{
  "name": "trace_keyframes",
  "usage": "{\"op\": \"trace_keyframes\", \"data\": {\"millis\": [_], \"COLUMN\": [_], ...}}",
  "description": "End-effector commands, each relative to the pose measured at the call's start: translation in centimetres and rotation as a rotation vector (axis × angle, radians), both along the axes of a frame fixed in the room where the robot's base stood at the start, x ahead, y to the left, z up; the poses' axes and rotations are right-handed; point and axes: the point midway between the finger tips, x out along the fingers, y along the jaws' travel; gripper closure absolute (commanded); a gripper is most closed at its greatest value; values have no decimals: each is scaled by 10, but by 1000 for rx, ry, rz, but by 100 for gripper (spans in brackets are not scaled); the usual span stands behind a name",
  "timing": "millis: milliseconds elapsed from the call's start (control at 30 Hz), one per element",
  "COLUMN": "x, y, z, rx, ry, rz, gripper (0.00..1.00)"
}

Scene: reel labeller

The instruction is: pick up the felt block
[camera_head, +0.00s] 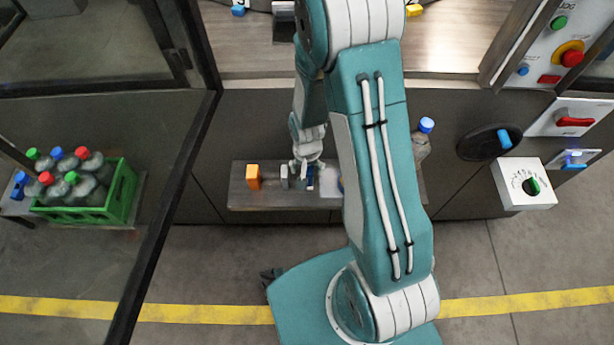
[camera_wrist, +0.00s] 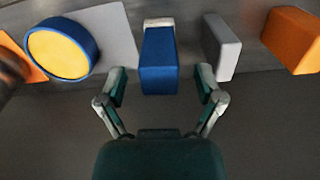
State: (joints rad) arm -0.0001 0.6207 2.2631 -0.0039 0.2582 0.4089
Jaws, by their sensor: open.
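A blue block (camera_wrist: 158,60) with a pale strip at its far end stands on the shelf in the middle of the wrist view. It appears to be the felt block, though its material is hard to tell. In the head view, a small part of the blue block (camera_head: 310,183) shows below my gripper (camera_head: 308,165). In the wrist view, my gripper (camera_wrist: 161,90) is open, with one finger on each side of the block's near end. I cannot tell whether either finger touches it.
A grey block (camera_wrist: 222,47) and an orange block (camera_wrist: 292,40) stand close to the right in the wrist view. A blue-rimmed yellow disc (camera_wrist: 60,50) and a pale flat piece (camera_wrist: 112,35) lie left. The shelf (camera_head: 240,199) is narrow; a bottle (camera_head: 421,145) stands beyond my arm.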

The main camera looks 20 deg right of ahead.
Motion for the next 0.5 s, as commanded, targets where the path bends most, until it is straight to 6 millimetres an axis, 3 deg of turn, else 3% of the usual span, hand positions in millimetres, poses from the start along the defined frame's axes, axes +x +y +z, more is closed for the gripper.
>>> {"op": "trace_keyframes", "data": {"millis": [167,200,300,400,500], "x": [0,0,0,0,0], "y": [0,0,0,0,0], "z": [0,0,0,0,-1], "rx": [0,0,0,0,0], "ry": [-1,-1,-1,-1,0], "rz": [0,0,0,0,0], "gripper": [14,19,63,100,100]}}
